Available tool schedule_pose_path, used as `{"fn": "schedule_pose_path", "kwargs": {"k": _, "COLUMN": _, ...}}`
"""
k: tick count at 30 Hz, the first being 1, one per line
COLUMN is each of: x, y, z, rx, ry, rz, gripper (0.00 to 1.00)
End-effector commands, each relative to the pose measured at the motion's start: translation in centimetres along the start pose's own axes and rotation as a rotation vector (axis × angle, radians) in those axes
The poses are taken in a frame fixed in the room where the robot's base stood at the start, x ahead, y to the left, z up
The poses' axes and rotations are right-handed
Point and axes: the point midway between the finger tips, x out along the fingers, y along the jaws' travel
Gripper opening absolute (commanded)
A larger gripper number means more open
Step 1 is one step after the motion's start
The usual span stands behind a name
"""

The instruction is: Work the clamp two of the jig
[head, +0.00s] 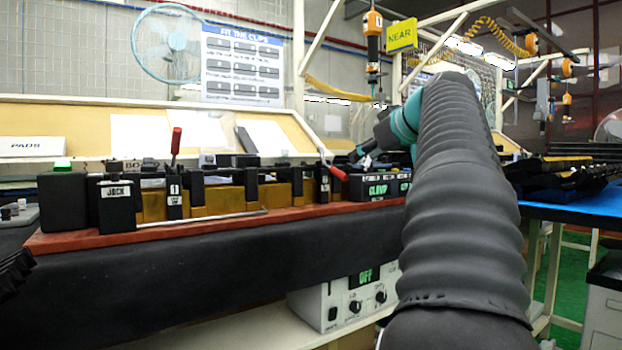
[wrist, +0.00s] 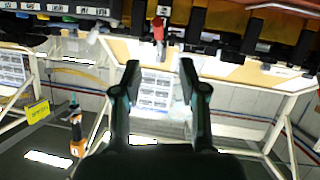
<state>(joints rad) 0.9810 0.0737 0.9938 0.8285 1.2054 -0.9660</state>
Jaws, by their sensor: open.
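The jig (head: 210,205) is a long row of black blocks and brass-coloured parts on a red-brown board. Clamp two (head: 324,185) stands near its right end, and its red-tipped handle (head: 337,173) leans over to the right, low. Clamp one (head: 174,190), marked 1, has its red handle upright. My gripper (head: 362,150) is above and right of clamp two, partly hidden by my arm. In the wrist view, which is upside down, my gripper (wrist: 158,72) is open and empty. A red handle (wrist: 158,29), apparently clamp two's, lies beyond the gap between the fingertips, apart from them.
A black labelled box (head: 378,188) reading CLAMP stands right of clamp two. A block marked JACK (head: 116,206) and a green light (head: 62,163) are at the left end. A white unit (head: 345,298) reading OFF sits below the bench. Tools hang overhead.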

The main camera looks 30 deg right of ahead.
Motion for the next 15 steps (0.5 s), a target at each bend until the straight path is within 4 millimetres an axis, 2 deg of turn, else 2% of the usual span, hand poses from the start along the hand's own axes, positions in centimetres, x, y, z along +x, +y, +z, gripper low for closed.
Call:
{"fn": "schedule_pose_path", "kwargs": {"k": 5, "x": 1.0, "y": 0.3, "z": -0.1, "rx": -0.006, "ry": 0.006, "rz": 0.001, "gripper": 0.42}}
{"fn": "schedule_pose_path", "kwargs": {"k": 15, "x": 7.0, "y": 0.2, "z": -0.1, "rx": -0.005, "ry": 0.004, "rz": -0.001, "gripper": 0.42}}
